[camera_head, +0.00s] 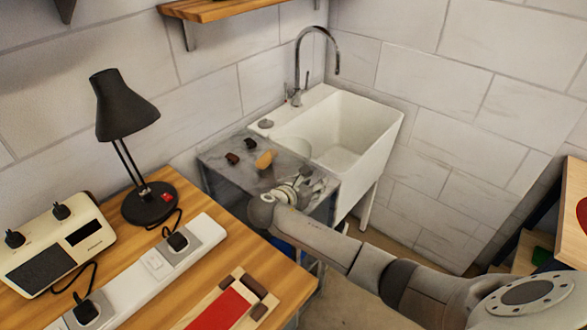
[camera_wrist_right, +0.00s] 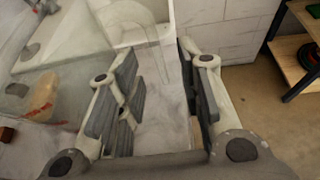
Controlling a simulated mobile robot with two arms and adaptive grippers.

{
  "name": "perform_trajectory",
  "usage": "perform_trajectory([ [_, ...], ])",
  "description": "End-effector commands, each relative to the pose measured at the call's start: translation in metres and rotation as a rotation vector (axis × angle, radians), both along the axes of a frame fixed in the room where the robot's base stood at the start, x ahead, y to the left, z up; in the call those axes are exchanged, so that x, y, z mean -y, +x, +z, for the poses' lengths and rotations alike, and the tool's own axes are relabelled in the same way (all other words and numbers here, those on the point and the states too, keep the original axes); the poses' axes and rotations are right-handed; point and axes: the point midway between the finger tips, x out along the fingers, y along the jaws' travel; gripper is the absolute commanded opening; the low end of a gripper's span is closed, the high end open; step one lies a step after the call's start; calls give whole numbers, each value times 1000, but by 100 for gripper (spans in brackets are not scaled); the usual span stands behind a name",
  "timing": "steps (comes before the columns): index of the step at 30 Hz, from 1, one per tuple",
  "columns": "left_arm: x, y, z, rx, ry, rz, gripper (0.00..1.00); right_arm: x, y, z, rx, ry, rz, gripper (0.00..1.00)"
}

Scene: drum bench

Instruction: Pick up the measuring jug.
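A clear, pale shape that looks like the measuring jug (camera_head: 293,147) stands on the grey marble top beside the sink, just beyond my right gripper. In the right wrist view a faint see-through outline, perhaps the jug's handle (camera_wrist_right: 152,42), shows beyond and between the fingertips. Its edges are hard to make out. My right gripper (camera_head: 302,186) is over the near right part of the marble top. In the wrist view the right gripper (camera_wrist_right: 160,95) has its fingers apart, with nothing clearly held. I cannot tell whether it touches the jug. My left gripper is not in view.
A wooden bench (camera_head: 195,195) with a black lamp (camera_head: 123,110) is at left.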

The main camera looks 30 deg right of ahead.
Motion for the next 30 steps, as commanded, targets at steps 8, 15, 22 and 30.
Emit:
perform_trajectory([
  [8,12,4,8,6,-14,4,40,30,17,-15,-1,-3,-2,34],
  [15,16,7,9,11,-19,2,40,35,20,-19,0,0,0,34],
  [22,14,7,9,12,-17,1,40,35,19,-19,0,0,0,16],
  [30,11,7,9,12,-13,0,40,35,19,-19,-1,0,0,0],
])
